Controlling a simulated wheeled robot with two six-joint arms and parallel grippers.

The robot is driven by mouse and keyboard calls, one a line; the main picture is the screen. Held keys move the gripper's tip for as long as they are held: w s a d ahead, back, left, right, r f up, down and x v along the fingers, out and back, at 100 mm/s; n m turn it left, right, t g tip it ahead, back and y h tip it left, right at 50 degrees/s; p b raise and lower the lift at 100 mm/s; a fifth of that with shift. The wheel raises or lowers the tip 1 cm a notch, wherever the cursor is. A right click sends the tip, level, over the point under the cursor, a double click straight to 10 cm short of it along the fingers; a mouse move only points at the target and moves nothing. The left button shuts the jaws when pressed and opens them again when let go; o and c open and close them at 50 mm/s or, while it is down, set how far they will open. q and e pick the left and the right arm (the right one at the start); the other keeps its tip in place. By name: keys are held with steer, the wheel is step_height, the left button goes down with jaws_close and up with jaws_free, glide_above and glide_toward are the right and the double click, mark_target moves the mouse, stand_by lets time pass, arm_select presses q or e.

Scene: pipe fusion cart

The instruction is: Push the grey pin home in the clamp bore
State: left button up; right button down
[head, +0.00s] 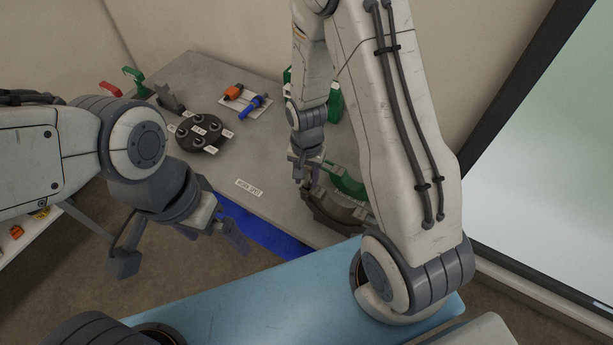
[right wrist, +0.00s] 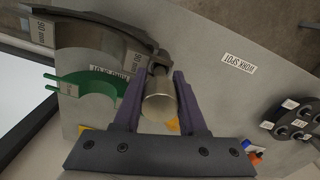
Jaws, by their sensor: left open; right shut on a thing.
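The grey pin (right wrist: 160,103) shows its round end to the right wrist camera, between the two purple fingers of my right gripper (right wrist: 160,108). The gripper is shut on it. In the head view my right gripper (head: 304,180) is down at the dark clamp (head: 335,211), near its left end. The clamp, marked 90 mm, shows in the right wrist view (right wrist: 90,35), with its end lug just beyond the pin. The bore and the pin's far end are hidden, so I cannot tell how deep the pin sits. My left gripper (head: 182,250) is open and empty, off the table's front-left edge.
A green half-ring (head: 348,184) lies by the clamp. A black round holder (head: 199,133), and a white mat (head: 252,107) with orange and blue tools, lie further back. The grey table (head: 215,170) is bare around the WORK SPOT label (head: 249,187).

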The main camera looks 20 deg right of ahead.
steer(key=shift+f, duration=0.2)
steer(key=shift+f+b, duration=0.3)
steer(key=shift+b, duration=0.15)
steer(key=shift+c, duration=1.9)
jaws_free()
steer(key=shift+r, duration=0.1)
step_height(320, 180, up, 10)
steer(key=shift+r+b, duration=0.15)
steer(key=shift+b, duration=0.75)
steer(key=shift+a, duration=0.1)
steer(key=s+a+r+n+b, duration=0.1)
steer(key=s+a+n+b, duration=0.2)
steer(key=s+a+n, duration=0.3)
steer(key=s+a+r+n+y+b, duration=0.1)
steer(key=s+a+n+b, duration=0.2)
steer(key=s+a+n, duration=0.2)
steer(key=s+n, duration=0.3)
steer(key=s, duration=0.4)
steer(key=shift+a+r+n, duration=0.25)
steer(key=shift+a+n, duration=0.05)
steer(key=shift+a, duration=0.05)
